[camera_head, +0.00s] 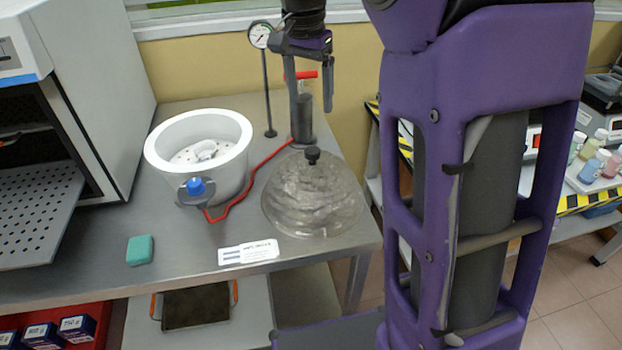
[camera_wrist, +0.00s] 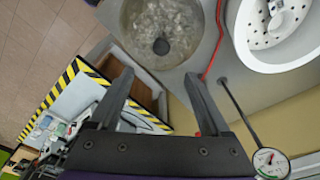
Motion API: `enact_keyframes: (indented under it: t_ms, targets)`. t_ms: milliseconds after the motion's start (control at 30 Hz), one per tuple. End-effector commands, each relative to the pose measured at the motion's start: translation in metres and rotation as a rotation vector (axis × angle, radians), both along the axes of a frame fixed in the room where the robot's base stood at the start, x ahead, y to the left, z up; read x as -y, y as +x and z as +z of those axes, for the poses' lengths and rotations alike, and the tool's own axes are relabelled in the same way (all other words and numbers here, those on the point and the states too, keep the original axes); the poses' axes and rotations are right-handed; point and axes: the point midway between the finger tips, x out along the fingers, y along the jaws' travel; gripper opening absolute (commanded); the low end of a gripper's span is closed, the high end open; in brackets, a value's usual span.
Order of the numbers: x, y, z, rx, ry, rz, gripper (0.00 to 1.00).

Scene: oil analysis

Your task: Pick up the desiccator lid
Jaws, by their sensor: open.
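The desiccator lid (camera_head: 313,196) is a clear, domed glass cover with a black knob (camera_head: 312,155) on top. It rests dome-up on the metal table, to the right of the white desiccator base (camera_head: 198,157). In the wrist view the lid (camera_wrist: 142,22) is at the top, with its knob (camera_wrist: 161,46) just beyond and between the fingertip directions. My gripper (camera_head: 311,90) is open and empty, pointing down above and behind the lid in the head view. Its two fingers also show in the wrist view (camera_wrist: 157,80). Nothing touches the knob.
A pressure gauge on a stand (camera_head: 260,36) and a pump with a red handle (camera_head: 303,115) stand at the back. A red hose (camera_head: 247,183) runs to the base's blue valve. A green sponge (camera_head: 140,250) and a paper label (camera_head: 248,252) lie near the front. An open oven (camera_head: 60,130) stands left.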

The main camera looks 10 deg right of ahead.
Motion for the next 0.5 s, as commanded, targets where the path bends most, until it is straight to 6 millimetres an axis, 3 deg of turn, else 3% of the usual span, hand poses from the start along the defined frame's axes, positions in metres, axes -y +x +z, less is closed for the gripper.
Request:
enact_keyframes:
  t_ms: [33, 300, 500]
  targets:
    - [0.001, 0.000, -0.015, -0.004, -0.001, 0.000, 0.81]
    - [0.006, 0.006, -0.073, -0.001, -0.003, -0.002, 0.81]
    - [0.009, 0.008, -0.096, 0.002, -0.003, -0.002, 0.81]
